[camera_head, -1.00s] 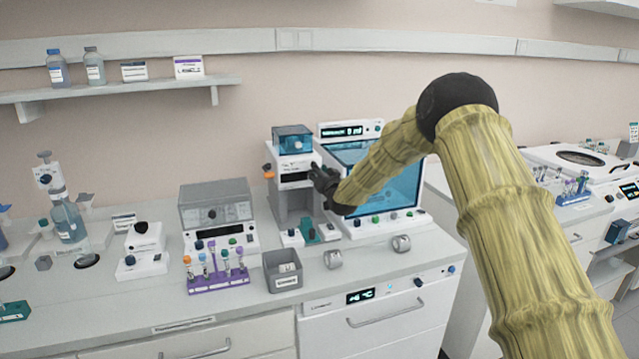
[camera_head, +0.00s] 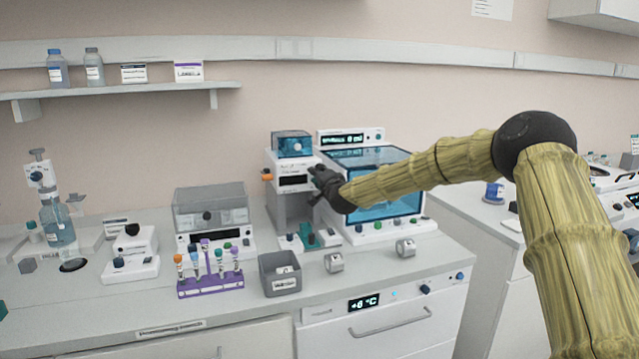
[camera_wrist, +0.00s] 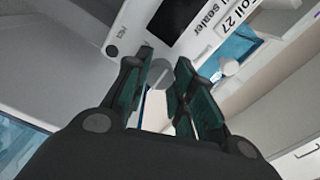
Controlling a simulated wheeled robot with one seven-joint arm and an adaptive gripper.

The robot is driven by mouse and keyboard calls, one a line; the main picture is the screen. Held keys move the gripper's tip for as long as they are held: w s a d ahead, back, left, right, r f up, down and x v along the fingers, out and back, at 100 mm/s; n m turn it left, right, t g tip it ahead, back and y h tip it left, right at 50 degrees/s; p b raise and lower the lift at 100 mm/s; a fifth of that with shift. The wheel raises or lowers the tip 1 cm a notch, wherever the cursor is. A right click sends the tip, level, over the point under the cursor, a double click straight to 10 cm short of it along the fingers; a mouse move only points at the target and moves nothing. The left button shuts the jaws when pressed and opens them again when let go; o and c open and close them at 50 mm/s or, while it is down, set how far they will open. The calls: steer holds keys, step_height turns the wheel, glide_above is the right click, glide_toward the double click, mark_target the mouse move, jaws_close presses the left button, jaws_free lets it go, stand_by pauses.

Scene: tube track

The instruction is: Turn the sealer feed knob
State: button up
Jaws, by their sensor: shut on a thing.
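The sealer (camera_head: 283,158) is a white bench unit with a blue clear top, a dark display and a grey lower body. An orange knob (camera_head: 267,175) sticks out on its left side. My gripper (camera_head: 318,180) is at the sealer's right front and covers part of it. In the wrist view the sealer's panel (camera_wrist: 150,17) shows a dark screen and the printed word "sealer". My gripper's dark green finger pads (camera_wrist: 158,90) are shut on a small pale grey piece (camera_wrist: 157,76), which appears to be the feed knob. The pads and the angle hide most of it.
A machine with a blue window (camera_head: 385,210) stands close on the right. A clear-lidded device (camera_head: 212,210), a purple tube rack (camera_head: 210,287) and a grey bin (camera_head: 281,274) stand to the left and in front. Bare worktop (camera_head: 240,315) lies at the front.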

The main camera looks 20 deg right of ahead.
steer(key=shift+f+m+b, duration=0.25)
steer(key=shift+m+b, duration=0.05)
steer(key=shift+m, duration=0.1)
steer(key=o, duration=1)
steer(key=shift+o, duration=0.2)
steer(key=shift+r, duration=0.1)
steer(key=shift+r, duration=0.1)
steer(key=s, duration=1.2)
steer(key=shift+d, duration=0.25)
